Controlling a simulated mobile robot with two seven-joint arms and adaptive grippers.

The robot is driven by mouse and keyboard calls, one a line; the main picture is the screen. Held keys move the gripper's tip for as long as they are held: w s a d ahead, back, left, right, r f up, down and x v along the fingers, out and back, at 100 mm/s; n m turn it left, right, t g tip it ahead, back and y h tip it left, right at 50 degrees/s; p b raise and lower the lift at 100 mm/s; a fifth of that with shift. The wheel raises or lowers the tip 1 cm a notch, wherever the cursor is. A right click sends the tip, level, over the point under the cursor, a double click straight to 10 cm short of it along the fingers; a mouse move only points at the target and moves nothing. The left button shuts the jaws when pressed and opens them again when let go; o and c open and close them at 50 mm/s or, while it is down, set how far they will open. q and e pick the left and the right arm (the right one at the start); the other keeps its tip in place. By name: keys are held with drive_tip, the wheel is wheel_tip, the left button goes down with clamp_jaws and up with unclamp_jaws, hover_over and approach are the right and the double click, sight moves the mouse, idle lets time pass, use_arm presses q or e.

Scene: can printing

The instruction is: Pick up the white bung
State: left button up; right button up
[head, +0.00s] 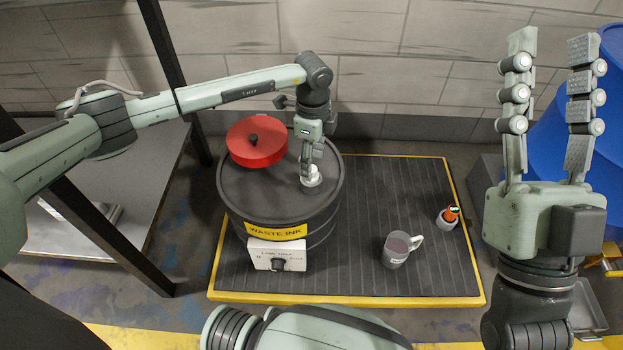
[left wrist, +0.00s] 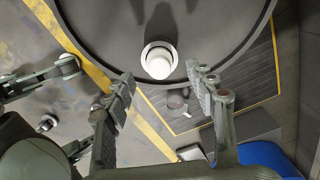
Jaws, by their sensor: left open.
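The white bung (head: 311,178) sits in a pale round collar on top of the black waste ink drum (head: 275,200), near its right rim. It also shows in the left wrist view (left wrist: 159,67), upright in the collar. My left gripper (head: 312,158) points down just over the bung. In the left wrist view my left gripper (left wrist: 163,77) has its two fingers spread apart, one to each side of the bung, with nothing held. My right gripper (head: 552,45) is raised at the right, fingers apart, empty.
A red lidded disc (head: 256,142) sits on the drum left of the bung. The drum stands on a yellow-edged ribbed platform (head: 345,280). A grey mug (head: 396,250) and a small orange-topped item (head: 449,216) stand to the right. A blue barrel (head: 600,110) is at the far right.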

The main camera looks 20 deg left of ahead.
use_arm(q)
wheel_tip(320, 180, down, 3)
drive_tip(key=shift+f, duration=0.2)
drive_tip(key=c, duration=1.2)
